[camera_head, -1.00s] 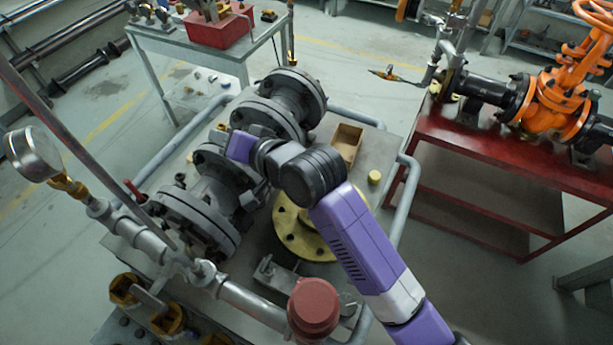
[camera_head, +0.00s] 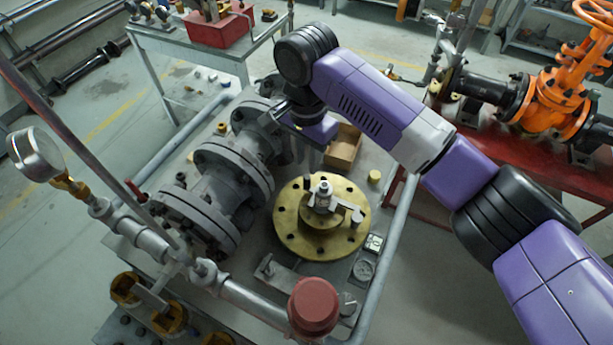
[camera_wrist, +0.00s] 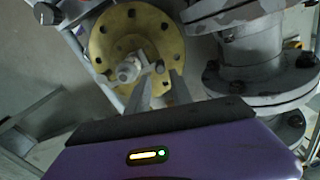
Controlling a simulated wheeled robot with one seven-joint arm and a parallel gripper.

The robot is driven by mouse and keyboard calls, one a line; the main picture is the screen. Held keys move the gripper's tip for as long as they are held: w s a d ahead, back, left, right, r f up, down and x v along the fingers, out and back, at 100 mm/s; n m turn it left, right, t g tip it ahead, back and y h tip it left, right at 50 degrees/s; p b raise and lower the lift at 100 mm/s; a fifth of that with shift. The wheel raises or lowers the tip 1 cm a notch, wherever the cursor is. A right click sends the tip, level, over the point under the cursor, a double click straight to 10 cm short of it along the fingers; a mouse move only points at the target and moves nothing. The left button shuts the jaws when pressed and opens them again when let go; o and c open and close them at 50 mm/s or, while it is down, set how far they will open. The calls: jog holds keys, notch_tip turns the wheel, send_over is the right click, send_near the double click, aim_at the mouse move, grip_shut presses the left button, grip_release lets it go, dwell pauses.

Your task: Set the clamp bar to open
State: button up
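The clamp bar (camera_head: 335,207) is a short grey metal bar with a nut on its middle, lying across the hub of a round yellow flange (camera_head: 290,235) on the bench. In the wrist view the clamp bar (camera_wrist: 142,74) shows ahead of the fingers, in front of the yellow flange (camera_wrist: 105,45).
Grey flanged pipework (camera_head: 215,185) runs along the left of the bench. A small cardboard box (camera_head: 343,148) and a yellow cap (camera_head: 374,176) lie behind the yellow flange. A red-capped post (camera_head: 313,305) and a pressure gauge (camera_head: 35,153) rise at the front. Bench rails edge the area.

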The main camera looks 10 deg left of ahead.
aim_at(307, 177)
notch_tip(307, 177, down, 8)
jog(key=shift+r+p, duration=0.25)
jog(key=shift+p, duration=0.25)
jog(key=shift+c, duration=0.5)
grip_shut()
dwell(0.7)
